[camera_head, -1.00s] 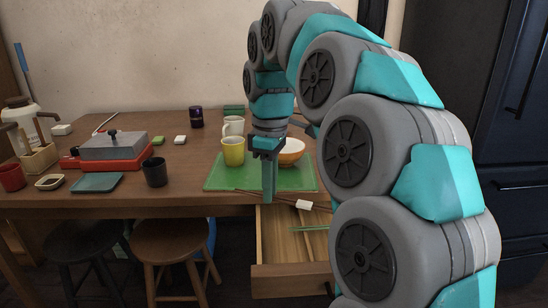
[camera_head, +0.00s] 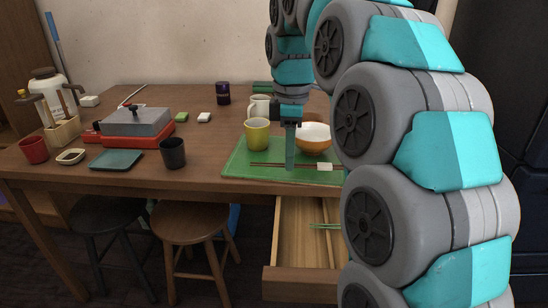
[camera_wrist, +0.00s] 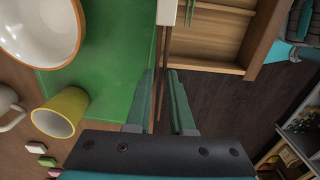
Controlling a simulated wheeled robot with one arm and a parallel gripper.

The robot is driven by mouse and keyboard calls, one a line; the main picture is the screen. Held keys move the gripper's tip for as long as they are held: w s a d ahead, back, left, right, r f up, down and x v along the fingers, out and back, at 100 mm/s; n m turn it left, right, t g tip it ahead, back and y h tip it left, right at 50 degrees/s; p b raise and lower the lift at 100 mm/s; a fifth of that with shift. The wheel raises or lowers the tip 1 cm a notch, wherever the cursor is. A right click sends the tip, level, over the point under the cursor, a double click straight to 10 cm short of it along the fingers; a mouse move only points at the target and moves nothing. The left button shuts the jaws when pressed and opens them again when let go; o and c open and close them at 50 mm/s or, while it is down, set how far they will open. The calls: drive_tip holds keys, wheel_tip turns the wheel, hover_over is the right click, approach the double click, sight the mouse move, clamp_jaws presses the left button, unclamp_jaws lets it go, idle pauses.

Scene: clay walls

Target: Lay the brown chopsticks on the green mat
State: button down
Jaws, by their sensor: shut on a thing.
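The brown chopsticks (camera_head: 270,164) lie lengthwise along the table front, with a white piece (camera_head: 324,167) at their right end. My gripper (camera_head: 290,167) points down and is shut on them. In the wrist view the chopsticks (camera_wrist: 160,60) run between my fingers (camera_wrist: 160,102), along the edge of the green mat (camera_wrist: 95,80). In the head view they show against the front part of the green mat (camera_head: 237,168). I cannot tell how high above the mat they are.
Below the mat, a drawer (camera_head: 300,281) is open with green chopsticks (camera_head: 323,226) inside. A black cup (camera_head: 173,153) stands left of the mat.

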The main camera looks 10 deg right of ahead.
hover_over(273, 172)
drive_tip(key=shift+f, duration=0.3)
drive_tip(key=shift+f+p, duration=0.35)
drive_tip(key=shift+f, duration=1.35)
drive_tip(key=shift+f, duration=0.15)
drive_tip(key=c, duration=0.8)
unclamp_jaws()
wheel_tip(273, 172, up, 8)
drive_tip(key=shift+f+p, duration=0.1)
drive_tip(key=shift+p, duration=0.55)
